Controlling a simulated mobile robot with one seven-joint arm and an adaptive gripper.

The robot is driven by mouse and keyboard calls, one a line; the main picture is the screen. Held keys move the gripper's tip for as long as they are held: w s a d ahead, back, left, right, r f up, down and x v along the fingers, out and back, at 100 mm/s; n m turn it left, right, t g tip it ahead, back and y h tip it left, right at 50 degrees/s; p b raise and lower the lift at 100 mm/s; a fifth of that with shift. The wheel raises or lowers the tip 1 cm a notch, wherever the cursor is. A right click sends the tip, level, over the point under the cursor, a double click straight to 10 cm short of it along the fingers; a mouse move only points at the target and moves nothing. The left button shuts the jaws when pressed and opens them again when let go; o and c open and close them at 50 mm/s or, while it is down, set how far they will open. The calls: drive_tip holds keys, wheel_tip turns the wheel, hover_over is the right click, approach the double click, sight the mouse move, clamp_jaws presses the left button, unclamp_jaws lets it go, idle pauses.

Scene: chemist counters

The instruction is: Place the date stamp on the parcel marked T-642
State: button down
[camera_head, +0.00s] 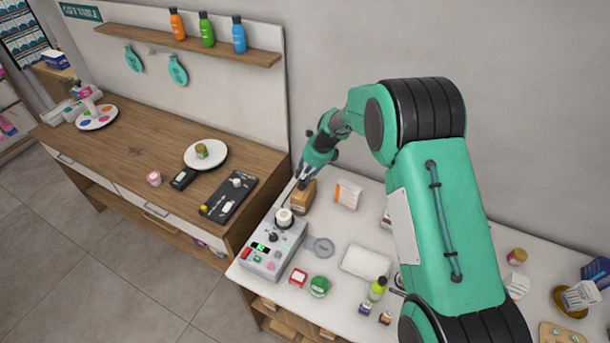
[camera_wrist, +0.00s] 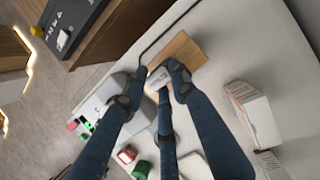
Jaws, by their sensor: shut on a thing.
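My gripper (camera_head: 304,182) is at the back left of the white counter, at the top of a brown parcel (camera_head: 303,197). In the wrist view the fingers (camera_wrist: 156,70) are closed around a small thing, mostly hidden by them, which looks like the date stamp. The brown parcel (camera_wrist: 182,52) lies just beyond the fingertips. A pale patch with faint marks (camera_wrist: 157,89) shows between the fingers. I cannot read T-642 on the parcel, nor tell whether the held thing touches it.
A red item (camera_head: 298,276) and a green round item (camera_head: 319,286) are nearer the front, by a white tray (camera_head: 366,262).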

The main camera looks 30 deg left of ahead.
drive_tip(key=c, duration=1.4)
unclamp_jaws()
drive_tip(key=shift+f, duration=0.1)
drive_tip(key=shift+o, duration=0.2)
drive_tip(key=v, duration=1.2)
